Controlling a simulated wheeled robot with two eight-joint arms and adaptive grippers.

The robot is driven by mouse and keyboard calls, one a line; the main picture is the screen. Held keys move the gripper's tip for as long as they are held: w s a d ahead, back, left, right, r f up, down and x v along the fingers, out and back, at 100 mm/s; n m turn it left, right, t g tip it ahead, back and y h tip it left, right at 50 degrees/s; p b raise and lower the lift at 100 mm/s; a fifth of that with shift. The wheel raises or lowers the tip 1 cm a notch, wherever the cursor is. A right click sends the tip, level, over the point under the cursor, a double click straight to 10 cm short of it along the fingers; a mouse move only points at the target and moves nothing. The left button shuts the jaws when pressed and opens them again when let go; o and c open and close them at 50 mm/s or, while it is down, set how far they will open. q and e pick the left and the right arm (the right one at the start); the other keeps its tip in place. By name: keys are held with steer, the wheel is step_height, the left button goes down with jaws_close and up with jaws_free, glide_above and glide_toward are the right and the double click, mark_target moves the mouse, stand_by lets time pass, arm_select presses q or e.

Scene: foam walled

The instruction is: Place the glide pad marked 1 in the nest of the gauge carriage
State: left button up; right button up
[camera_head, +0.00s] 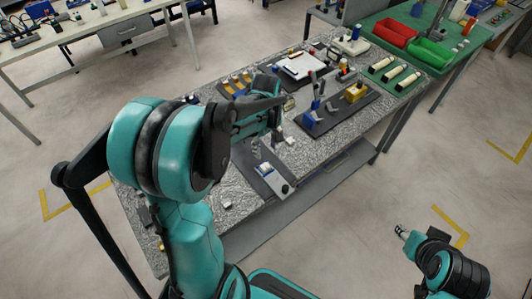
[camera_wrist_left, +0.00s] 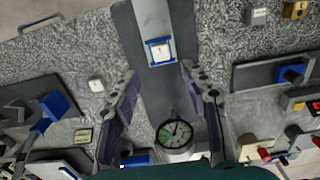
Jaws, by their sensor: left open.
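The gauge carriage shows in the left wrist view as a blue square frame (camera_wrist_left: 149,52) on a long dark grey base (camera_wrist_left: 127,32). A white square with a small dark mark, seemingly a 1, lies inside the frame; I cannot tell whether it sits fully flat. My left gripper (camera_wrist_left: 160,72) is open, with its fingers apart on either side of the base, and nothing shows between them. A round dial gauge (camera_wrist_left: 178,131) stands on the base between the fingers. In the head view the carriage (camera_head: 265,169) is near the table's front edge. My right gripper (camera_head: 402,231) is far right, off the table.
Another small white pad (camera_wrist_left: 96,84) lies on the speckled table left of the base. A grey block (camera_wrist_left: 258,16) lies at upper right. A dark fixture board (camera_head: 318,120) with blue and yellow parts stands to the right. Red (camera_head: 396,32) and green (camera_head: 430,53) bins are farther back.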

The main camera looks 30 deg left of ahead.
arm_select(q)
steer(key=s+d+r+m+t, duration=0.7)
steer(key=s+d+m, duration=0.3)
steer(key=m, duration=0.3)
steer(key=shift+s+d+r+m, duration=0.3)
steer(key=shift+s+r, duration=0.25)
steer(key=shift+r, duration=0.35)
steer(key=shift+f, duration=0.1)
